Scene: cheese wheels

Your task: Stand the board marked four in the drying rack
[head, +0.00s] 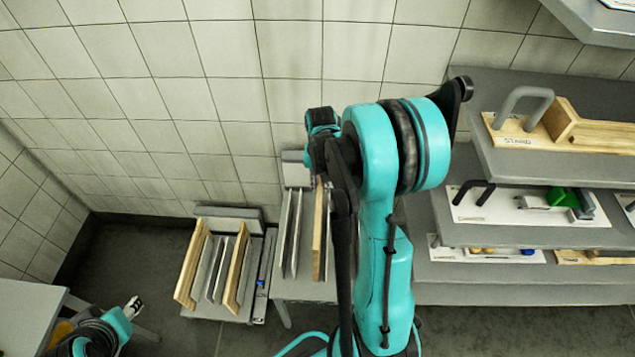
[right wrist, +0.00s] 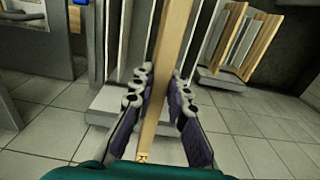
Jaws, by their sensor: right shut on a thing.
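A light wooden board (right wrist: 160,110) stands upright between the fingers of my right gripper (right wrist: 159,78) in the right wrist view. The gripper is shut on it. In the head view the board (head: 319,235) shows edge-on at the middle rack (head: 305,290), beside upright grey panels (head: 291,235). I cannot tell whether its lower end is seated in a slot. No four is readable on it. My right arm hides the rack's right side.
Another rack (head: 215,312) on the left holds wooden boards (head: 193,265) and grey panels. Stepped shelves (head: 560,235) on the right carry mounted handles and wooden pieces. A grey table (head: 25,305) is at the lower left. Tiled wall is close behind the racks.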

